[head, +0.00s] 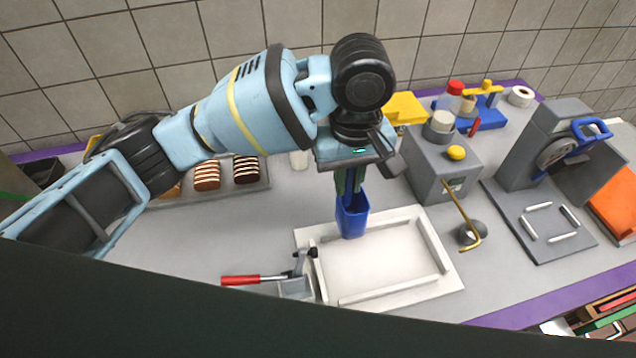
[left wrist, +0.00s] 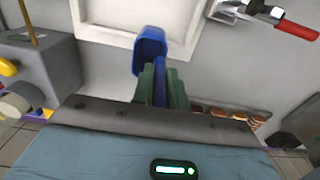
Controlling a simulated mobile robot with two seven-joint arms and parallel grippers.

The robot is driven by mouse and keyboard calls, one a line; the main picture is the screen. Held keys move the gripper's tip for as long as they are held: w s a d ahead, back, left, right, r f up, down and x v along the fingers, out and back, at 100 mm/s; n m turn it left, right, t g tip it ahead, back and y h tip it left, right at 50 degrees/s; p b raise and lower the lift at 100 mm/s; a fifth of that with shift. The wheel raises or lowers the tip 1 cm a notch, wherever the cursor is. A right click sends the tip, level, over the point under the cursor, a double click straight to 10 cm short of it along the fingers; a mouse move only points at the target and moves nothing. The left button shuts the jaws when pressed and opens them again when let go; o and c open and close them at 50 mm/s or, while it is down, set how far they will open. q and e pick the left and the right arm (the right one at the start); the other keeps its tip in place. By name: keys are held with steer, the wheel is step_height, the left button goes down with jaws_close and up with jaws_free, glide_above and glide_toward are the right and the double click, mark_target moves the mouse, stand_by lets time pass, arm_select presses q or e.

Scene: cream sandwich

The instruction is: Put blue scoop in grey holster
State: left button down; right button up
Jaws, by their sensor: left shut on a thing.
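The blue scoop (head: 352,219) hangs from my left gripper (head: 350,182), which is shut on its upper part. The scoop is above the left part of the white framed tray, apart from the table. In the left wrist view, the blue scoop (left wrist: 150,45) sticks out beyond the green fingers of my left gripper (left wrist: 160,88). I cannot tell for sure which grey thing is the holster. My right gripper is not in view.
The white tray (head: 438,286) lies under the scoop, with a red-handled clamp (head: 250,280) at its left. A grey box machine (head: 425,170) and a grey press with a blue handle (head: 545,150) stand at right. Striped pastries sit on a tray (head: 225,191) behind my left arm.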

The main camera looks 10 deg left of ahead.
arm_select(q)
steer(key=shift+w, duration=0.1)
steer(key=shift+s+a+r, duration=0.1)
steer(key=shift+s, duration=0.1)
steer(key=w+a+f, duration=0.1)
steer(key=a+f, duration=0.1)
steer(key=a, duration=0.6)
steer(key=a+f, duration=0.3)
steer(key=a, duration=0.4)
steer(key=shift+w+a, duration=0.35)
steer(key=shift+w, duration=0.05)
steer(key=shift+f, duration=0.1)
steer(key=c, duration=1.4)
jaws_free()
